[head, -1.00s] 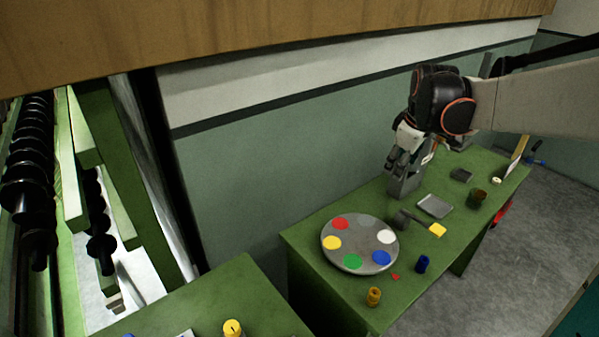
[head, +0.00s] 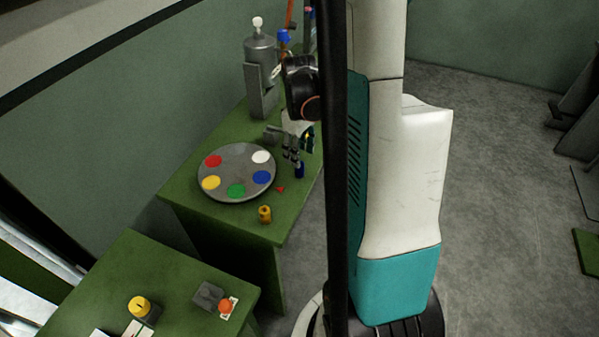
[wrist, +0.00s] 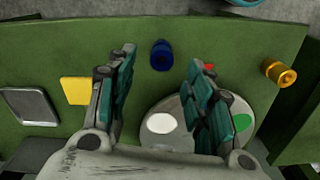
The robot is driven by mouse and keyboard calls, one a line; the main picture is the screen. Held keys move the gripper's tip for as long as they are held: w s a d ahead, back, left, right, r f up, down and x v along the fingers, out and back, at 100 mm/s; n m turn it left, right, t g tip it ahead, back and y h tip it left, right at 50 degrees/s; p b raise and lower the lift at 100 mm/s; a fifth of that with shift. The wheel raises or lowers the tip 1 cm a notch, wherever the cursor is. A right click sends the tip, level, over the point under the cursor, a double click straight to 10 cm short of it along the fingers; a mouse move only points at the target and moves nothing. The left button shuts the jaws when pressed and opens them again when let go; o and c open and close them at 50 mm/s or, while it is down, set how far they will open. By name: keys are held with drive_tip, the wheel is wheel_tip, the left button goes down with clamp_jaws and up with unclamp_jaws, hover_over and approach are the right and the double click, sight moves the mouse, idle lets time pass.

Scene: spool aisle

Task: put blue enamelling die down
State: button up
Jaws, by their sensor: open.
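The blue enamelling die (head: 299,170) is a small dark blue cylinder standing upright on the green table, near its right edge. In the wrist view the die (wrist: 161,57) shows in the gap between my fingers, towards the table edge. My gripper (head: 291,155) is open above the table, close beside the die. In the wrist view my gripper's two fingers (wrist: 160,68) stand wide apart with nothing held. Whether a finger touches the die cannot be told.
A grey round plate (head: 223,160) with coloured spots lies left of my gripper. A yellow cylinder (head: 265,214) and a small red piece (head: 281,189) are near the die. A yellow square (wrist: 75,91) and a grey tray (wrist: 30,103) show in the wrist view. Another green table (head: 190,262) stands nearer.

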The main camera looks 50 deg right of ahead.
sight(300, 169)
wheel_tip(300, 169, down, 6)
drive_tip(key=b, duration=0.2)
drive_tip(key=shift+a+r+b, duration=0.1)
drive_tip(key=shift+b, duration=0.25)
drive_tip(key=shift+r, duration=0.1)
clamp_jaws()
